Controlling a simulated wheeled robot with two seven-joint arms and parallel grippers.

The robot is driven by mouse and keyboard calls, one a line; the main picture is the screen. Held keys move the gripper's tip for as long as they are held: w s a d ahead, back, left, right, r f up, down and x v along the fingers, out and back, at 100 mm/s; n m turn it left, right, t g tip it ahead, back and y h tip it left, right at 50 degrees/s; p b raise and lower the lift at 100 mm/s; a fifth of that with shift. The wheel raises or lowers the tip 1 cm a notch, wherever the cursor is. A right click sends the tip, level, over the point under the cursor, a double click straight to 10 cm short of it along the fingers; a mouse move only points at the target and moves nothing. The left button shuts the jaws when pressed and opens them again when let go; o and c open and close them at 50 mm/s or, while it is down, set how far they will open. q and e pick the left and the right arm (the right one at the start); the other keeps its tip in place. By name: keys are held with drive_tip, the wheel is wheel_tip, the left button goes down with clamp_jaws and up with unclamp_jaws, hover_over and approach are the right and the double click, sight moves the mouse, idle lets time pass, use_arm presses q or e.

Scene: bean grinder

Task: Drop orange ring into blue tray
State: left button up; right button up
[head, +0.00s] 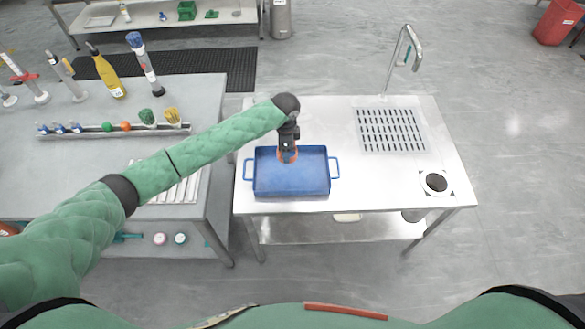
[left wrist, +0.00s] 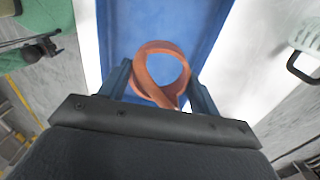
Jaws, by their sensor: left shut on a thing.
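The orange ring (left wrist: 143,74) is between the fingers of my left gripper (left wrist: 160,85), which is shut on it. In the head view the orange ring (head: 280,156) shows at the tip of my left gripper (head: 287,157), over the back middle part of the blue tray. The blue tray (head: 292,184) sits on the metal table with a handle on each side, and its inside looks empty. In the left wrist view the blue tray (left wrist: 205,25) fills the space beyond the ring. The exact height of the ring above the tray is hard to tell. My right gripper is not in view.
The metal table (head: 345,182) holds a drain grate (head: 390,130), a tap (head: 405,50) and a dark round opening (head: 436,183) at right. A grey bench (head: 210,110) at left carries a rack, bottles and brushes. The table's middle is clear.

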use_arm(q)
drive_tip(key=f+m, duration=0.1)
drive_tip(key=m, duration=0.2)
drive_tip(key=m+b, duration=0.4)
drive_tip(key=m, duration=0.1)
hover_over(287, 170)
wheel_tip(287, 170, down, 6)
drive_tip(key=shift+d+f, duration=0.1)
drive_tip(key=shift+f, duration=0.35)
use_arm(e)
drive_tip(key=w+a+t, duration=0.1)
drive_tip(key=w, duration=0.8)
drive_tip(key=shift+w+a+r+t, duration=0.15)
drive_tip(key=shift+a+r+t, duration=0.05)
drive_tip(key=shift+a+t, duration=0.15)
use_arm(q)
drive_tip(key=o, duration=1)
drive_tip(key=shift+o, duration=0.2)
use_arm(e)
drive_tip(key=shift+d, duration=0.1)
use_arm(q)
drive_tip(key=shift+r+b, duration=0.15)
drive_tip(key=shift+b, duration=0.2)
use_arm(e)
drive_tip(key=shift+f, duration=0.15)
